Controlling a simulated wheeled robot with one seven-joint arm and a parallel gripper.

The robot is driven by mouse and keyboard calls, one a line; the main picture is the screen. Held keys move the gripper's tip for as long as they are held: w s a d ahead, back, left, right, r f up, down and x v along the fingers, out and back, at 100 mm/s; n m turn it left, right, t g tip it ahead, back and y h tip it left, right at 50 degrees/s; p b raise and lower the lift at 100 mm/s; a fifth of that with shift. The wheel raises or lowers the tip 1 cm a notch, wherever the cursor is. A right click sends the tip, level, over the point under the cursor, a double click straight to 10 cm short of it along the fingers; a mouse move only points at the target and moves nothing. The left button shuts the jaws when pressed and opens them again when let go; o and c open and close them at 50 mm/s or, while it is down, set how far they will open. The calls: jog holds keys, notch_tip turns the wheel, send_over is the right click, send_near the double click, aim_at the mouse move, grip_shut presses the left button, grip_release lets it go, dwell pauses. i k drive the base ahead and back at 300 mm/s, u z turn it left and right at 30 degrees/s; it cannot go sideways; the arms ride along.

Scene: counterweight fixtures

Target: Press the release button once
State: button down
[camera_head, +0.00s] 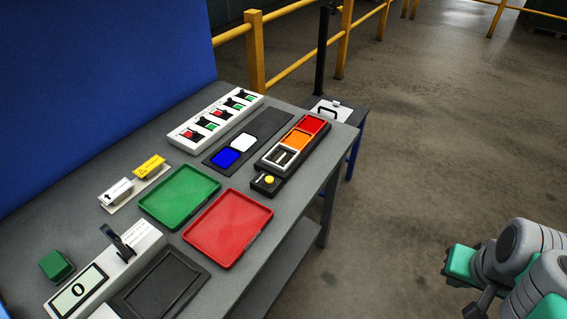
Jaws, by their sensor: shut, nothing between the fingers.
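A round yellow button (269,180) sits on a small black box at the near end of a dark fixture (264,165) on the grey workbench. I take it to be the release button; any label on it is too small to read. The fixture holds a red tile (311,124), an orange tile (296,139) and a white-framed slot (281,158). Nothing touches the button. Grey and teal links of my arm show at the lower right, off the bench and well apart from the button. My gripper cannot be made out.
A red tray (229,227) and a green tray (180,195) lie left of the button. A white switch panel (215,120) stands behind. A white device with an upright lever (117,243) is at the near left. Open floor lies right of the bench.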

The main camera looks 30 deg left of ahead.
aim_at(269, 180)
jog(key=u, duration=0.05)
jog(key=i, duration=0.95)
jog(key=u, duration=4.35)
